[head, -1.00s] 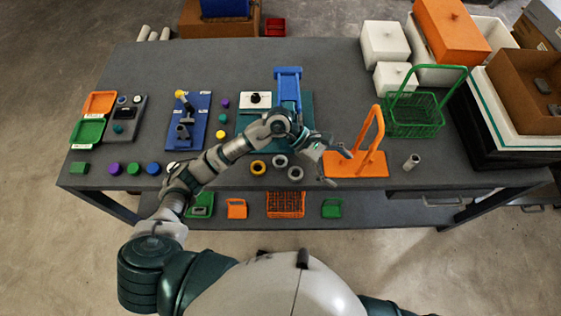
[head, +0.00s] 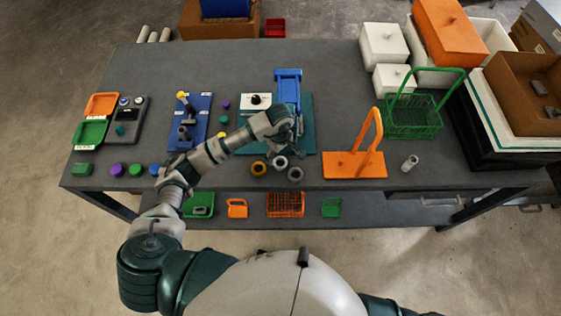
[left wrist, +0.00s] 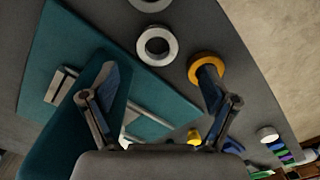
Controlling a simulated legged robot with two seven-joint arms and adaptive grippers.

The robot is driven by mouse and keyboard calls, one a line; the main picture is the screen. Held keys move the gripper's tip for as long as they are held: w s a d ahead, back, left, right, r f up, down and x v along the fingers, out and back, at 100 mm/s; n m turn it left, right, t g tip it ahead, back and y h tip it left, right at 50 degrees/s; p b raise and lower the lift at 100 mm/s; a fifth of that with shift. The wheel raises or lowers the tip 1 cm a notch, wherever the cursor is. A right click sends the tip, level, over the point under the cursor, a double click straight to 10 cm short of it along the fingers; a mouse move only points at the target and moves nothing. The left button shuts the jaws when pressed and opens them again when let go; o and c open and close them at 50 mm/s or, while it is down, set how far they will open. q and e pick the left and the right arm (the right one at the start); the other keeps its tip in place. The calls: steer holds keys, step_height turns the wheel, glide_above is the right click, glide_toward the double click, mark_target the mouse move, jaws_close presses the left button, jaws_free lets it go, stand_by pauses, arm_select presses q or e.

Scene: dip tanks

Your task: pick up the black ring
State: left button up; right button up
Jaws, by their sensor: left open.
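I make out no ring that is clearly black. An orange-yellow ring (head: 258,168), a grey ring (head: 280,163) and a second grey ring (head: 295,174) lie near the table's front edge. In the left wrist view the yellow ring (left wrist: 207,67) is partly covered by a finger, a grey ring (left wrist: 157,45) lies beyond the fingers, and another grey ring (left wrist: 150,3) is cut by the top edge. My left gripper (head: 295,148) is open and empty, just behind the rings in the head view; its spread fingers also show in the left wrist view (left wrist: 156,82). My right gripper is out of view.
A teal board (head: 306,136) with a blue upright fixture (head: 288,90) is right behind the rings. An orange stand with a tall handle (head: 350,165) is to their right, with a grey cylinder (head: 410,162) beyond. A green wire basket (head: 413,118) stands farther back.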

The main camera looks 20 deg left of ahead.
mark_target(281, 165)
arm_select(q)
steer(key=shift+d+f+p, duration=0.2)
steer(key=shift+f+p, duration=0.45)
steer(key=shift+f, duration=2.45)
steer(key=c, duration=1.4)
